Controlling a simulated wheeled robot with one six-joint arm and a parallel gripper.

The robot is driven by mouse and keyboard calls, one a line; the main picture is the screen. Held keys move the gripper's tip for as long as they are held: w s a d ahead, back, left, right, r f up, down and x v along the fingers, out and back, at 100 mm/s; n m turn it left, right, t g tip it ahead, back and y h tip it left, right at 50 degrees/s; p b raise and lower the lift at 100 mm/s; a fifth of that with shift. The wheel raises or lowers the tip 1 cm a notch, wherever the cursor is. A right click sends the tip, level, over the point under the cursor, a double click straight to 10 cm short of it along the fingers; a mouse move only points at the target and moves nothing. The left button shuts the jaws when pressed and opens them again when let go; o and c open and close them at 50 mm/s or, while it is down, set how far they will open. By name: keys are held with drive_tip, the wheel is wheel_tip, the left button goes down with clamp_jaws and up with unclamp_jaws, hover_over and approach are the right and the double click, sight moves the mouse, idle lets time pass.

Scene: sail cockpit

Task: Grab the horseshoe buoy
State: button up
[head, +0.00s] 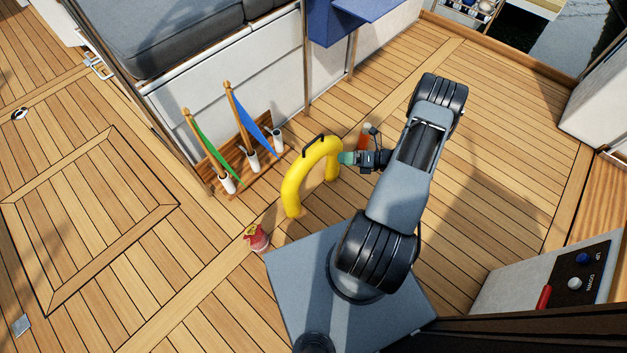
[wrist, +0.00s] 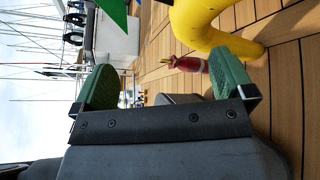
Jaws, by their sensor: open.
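The horseshoe buoy (head: 293,188) is yellow with a black handle on top. In the head view it stands upright on the wooden deck like an arch, in front of my base. My gripper (head: 346,158) is at its right side, close to the upper part of the arch; I cannot tell if they touch. In the wrist view my open gripper (wrist: 163,68) shows two green fingers with no buoy between them. The buoy (wrist: 203,25) is beyond the right finger, at the upper right, and its top is cut off.
A red object (head: 256,237) stands on the deck left of my base. An orange thing (head: 366,134) is partly hidden behind my gripper. Open deck lies at right.

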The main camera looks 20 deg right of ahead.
wheel_tip(320, 180, down, 7)
drive_tip(key=s+d+m+t+h+b, duration=0.1)
drive_tip(key=d+m+t+b, duration=0.1)
drive_tip(key=m+t, duration=0.15)
drive_tip(key=m+b, duration=0.1)
drive_tip(key=b, duration=0.1)
approach(315, 163)
drive_tip(key=x, duration=0.4)
drive_tip(key=shift+g, duration=0.25)
drive_tip(key=shift+f+b+x, duration=0.1)
drive_tip(key=shift+b+x, duration=0.3)
drive_tip(key=shift+x, duration=0.65)
drive_tip(key=shift+f+b+x, duration=0.15)
drive_tip(key=shift+b+x, duration=0.2)
drive_tip(key=shift+x, duration=0.75)
drive_tip(key=shift+w+a, duration=0.45)
drive_tip(key=shift+a, duration=0.05)
drive_tip(key=shift+c, duration=0.5)
drive_tip(key=c, duration=1.3)
drive_tip(key=shift+r, duration=0.1)
drive_tip(key=shift+c, duration=0.5)
